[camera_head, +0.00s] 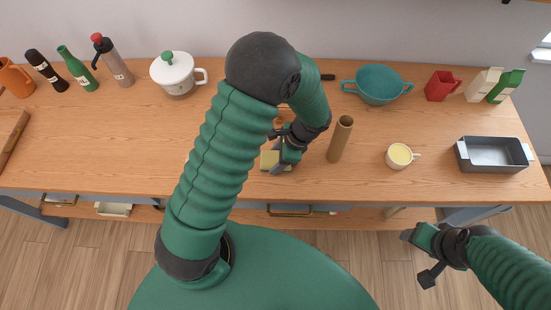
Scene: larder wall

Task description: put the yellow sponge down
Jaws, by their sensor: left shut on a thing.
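The yellow sponge (267,160) is at the middle of the wooden counter, near its front part. My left gripper (278,157) is shut on it, with the wrist reaching down from behind and to the right. Part of the sponge is hidden by the gripper, and I cannot tell whether it touches the counter. My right gripper (416,258) is open and empty, in front of the counter at the lower right, its fingers apart.
Further right are a cup (399,156), a grey pan (493,154) and a teal colander (377,84). A white lidded pot (176,73) and bottles stand back left. The left front is clear.

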